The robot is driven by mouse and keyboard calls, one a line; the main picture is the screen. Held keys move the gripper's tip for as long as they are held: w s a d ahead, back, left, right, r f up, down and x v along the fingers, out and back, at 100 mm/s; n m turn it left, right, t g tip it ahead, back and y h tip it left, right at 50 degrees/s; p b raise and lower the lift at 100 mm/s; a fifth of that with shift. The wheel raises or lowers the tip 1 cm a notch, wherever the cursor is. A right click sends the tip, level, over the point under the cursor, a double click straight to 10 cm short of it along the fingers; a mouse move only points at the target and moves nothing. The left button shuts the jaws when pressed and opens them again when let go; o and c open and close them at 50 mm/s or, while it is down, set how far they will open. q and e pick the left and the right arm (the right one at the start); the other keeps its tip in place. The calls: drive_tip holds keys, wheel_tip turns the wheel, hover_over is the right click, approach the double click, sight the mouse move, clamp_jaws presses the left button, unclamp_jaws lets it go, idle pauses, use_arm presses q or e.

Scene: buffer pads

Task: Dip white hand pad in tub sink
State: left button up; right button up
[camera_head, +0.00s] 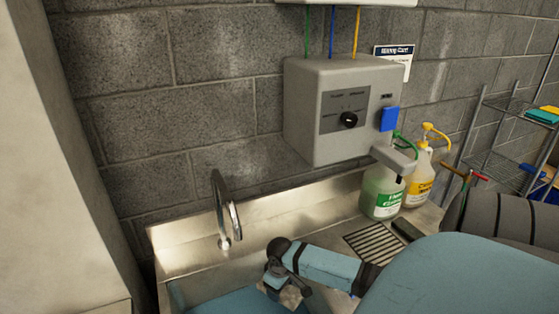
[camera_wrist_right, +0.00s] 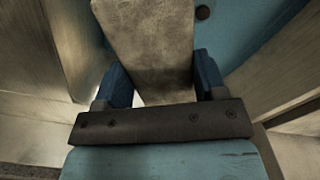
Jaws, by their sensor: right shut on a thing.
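The steel tub sink (camera_head: 182,241) is at the bottom of the head view, with a blue surface (camera_head: 220,301) inside it. My right gripper (camera_head: 284,289) is down over the sink. It is shut on a pale, whitish-grey pad (camera_head: 291,297), which is only partly visible there. In the right wrist view the pad (camera_wrist_right: 150,45) sits between the two blue fingers of the gripper (camera_wrist_right: 160,82) and extends away from them. The blue surface (camera_wrist_right: 240,25) lies behind the pad; whether they touch is unclear. My left gripper is not in view.
A curved faucet (camera_head: 222,208) rises at the sink's back left. A grey dispenser box (camera_head: 307,110) hangs on the block wall. Green-label (camera_head: 383,192) and yellow-label (camera_head: 418,180) jugs and a drain grate (camera_head: 373,243) are to the right. A wire shelf (camera_head: 500,168) stands further right.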

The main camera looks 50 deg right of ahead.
wheel_tip(320, 180, down, 21)
drive_tip(key=b, duration=1.3)
use_arm(q)
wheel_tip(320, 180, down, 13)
drive_tip(key=b, duration=0.1)
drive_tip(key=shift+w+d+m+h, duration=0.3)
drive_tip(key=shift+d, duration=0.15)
use_arm(e)
drive_tip(key=shift+f, duration=0.6)
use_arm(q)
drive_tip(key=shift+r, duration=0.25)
use_arm(e)
drive_tip(key=shift+a, duration=0.1)
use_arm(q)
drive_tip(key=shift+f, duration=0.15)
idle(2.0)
